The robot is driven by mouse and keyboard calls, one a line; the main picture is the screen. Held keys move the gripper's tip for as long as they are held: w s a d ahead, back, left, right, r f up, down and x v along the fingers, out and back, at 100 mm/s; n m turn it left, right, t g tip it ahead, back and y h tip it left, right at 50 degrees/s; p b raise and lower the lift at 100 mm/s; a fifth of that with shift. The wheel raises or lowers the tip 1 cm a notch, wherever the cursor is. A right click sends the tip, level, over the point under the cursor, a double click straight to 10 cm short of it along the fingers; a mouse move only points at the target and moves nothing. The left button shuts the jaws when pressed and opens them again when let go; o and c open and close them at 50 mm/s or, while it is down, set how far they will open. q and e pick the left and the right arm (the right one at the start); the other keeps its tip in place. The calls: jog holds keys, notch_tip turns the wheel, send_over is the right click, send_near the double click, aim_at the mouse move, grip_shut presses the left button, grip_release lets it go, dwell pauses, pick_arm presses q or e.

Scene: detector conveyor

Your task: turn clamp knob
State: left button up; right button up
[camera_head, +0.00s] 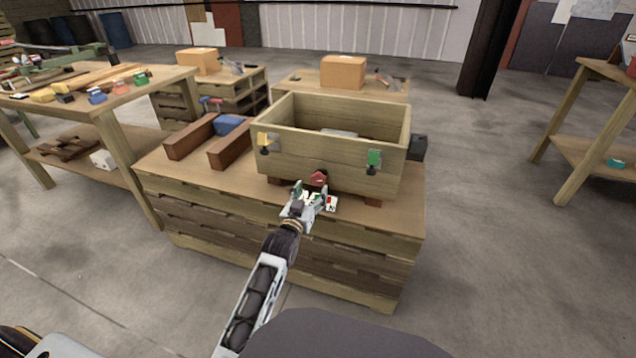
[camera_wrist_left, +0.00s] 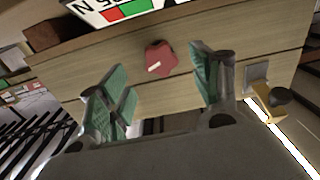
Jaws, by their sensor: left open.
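The red clamp knob (camera_head: 319,178) is on the lower front wall of the wooden crate (camera_head: 330,160), near its middle. It is star-shaped with a pale mark in the left wrist view (camera_wrist_left: 160,60). My left gripper (camera_head: 314,191) is open and empty in front of the knob. In the left wrist view the knob shows between the green-padded fingers, beyond their tips; I cannot tell the exact gap. A white card (camera_head: 331,203) with a green and a red patch lies by the gripper, partly hidden. My right gripper is not in view.
The crate stands on a pallet-like table (camera_head: 290,235). A yellow latch (camera_head: 264,140) and a green latch (camera_head: 374,158) are on its front. Brown beams (camera_head: 190,136) and a blue clamp part (camera_head: 232,124) lie left of it. The floor in front is clear.

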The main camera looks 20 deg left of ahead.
aim_at(317, 181)
pick_arm(q)
jog(key=shift+w+b, duration=0.3)
jog(key=shift+w, duration=0.75)
jog(key=shift+w+d+b, duration=0.1)
jog(key=shift+w+b, duration=0.4)
jog(key=shift+w, duration=0.75)
jog(key=shift+w+b, duration=0.4)
jog(key=shift+w, duration=0.9)
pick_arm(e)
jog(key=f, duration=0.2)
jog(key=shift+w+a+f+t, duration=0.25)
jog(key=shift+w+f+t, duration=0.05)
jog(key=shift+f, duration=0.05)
pick_arm(q)
jog(key=c, duration=1)
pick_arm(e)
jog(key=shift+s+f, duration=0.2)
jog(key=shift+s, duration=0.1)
pick_arm(q)
jog(key=shift+c, duration=0.2)
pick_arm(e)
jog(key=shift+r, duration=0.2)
